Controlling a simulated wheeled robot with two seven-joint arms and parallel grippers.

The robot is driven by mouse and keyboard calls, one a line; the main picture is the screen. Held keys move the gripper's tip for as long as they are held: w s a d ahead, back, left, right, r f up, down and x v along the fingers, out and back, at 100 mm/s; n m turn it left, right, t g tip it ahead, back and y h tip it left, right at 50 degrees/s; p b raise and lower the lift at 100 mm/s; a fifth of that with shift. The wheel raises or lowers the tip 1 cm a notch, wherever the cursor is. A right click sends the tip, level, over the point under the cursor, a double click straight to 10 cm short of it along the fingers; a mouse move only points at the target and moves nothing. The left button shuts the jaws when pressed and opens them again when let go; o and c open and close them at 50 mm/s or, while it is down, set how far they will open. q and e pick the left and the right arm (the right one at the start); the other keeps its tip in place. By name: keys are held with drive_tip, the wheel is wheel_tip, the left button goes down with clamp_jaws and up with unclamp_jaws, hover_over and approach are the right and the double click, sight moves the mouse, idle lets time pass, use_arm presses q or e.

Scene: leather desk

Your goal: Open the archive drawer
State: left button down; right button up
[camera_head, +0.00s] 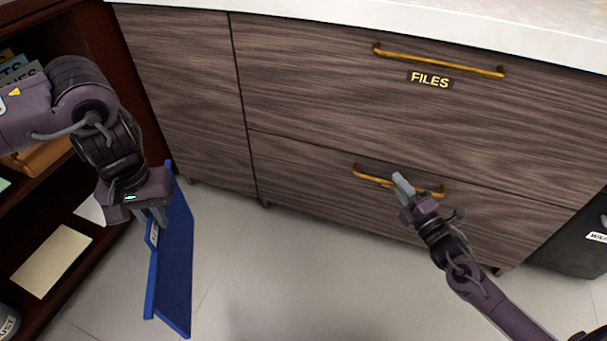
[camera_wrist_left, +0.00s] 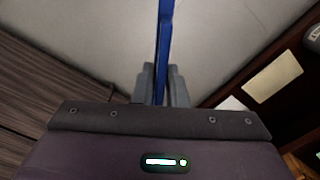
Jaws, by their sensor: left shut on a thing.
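The wooden cabinet has an upper drawer (camera_head: 330,75) with a FILES label (camera_head: 430,80) and a brass handle (camera_head: 440,62). Below it is a lower drawer (camera_head: 300,165) with its own brass handle (camera_head: 372,178). Both drawers look closed. My right gripper (camera_head: 402,184) is at the lower handle, its fingertips overlapping the middle of the bar. I cannot tell whether it grips the bar. My left gripper (camera_head: 152,215) is shut on a blue folder (camera_head: 175,265), which hangs upright above the floor. The left wrist view shows the folder (camera_wrist_left: 165,40) edge-on between the fingers.
A dark red shelf (camera_head: 75,190) with papers and folders stands at the left. A dark bin (camera_head: 575,245) stands right of the cabinet. The pale floor (camera_head: 300,275) in front of the drawers is clear. A white countertop (camera_head: 450,22) tops the cabinet.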

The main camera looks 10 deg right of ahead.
drive_tip(key=shift+w, duration=0.1)
drive_tip(key=shift+c, duration=0.3)
clamp_jaws()
use_arm(q)
drive_tip(key=shift+r, duration=0.1)
use_arm(e)
drive_tip(key=shift+a, duration=0.15)
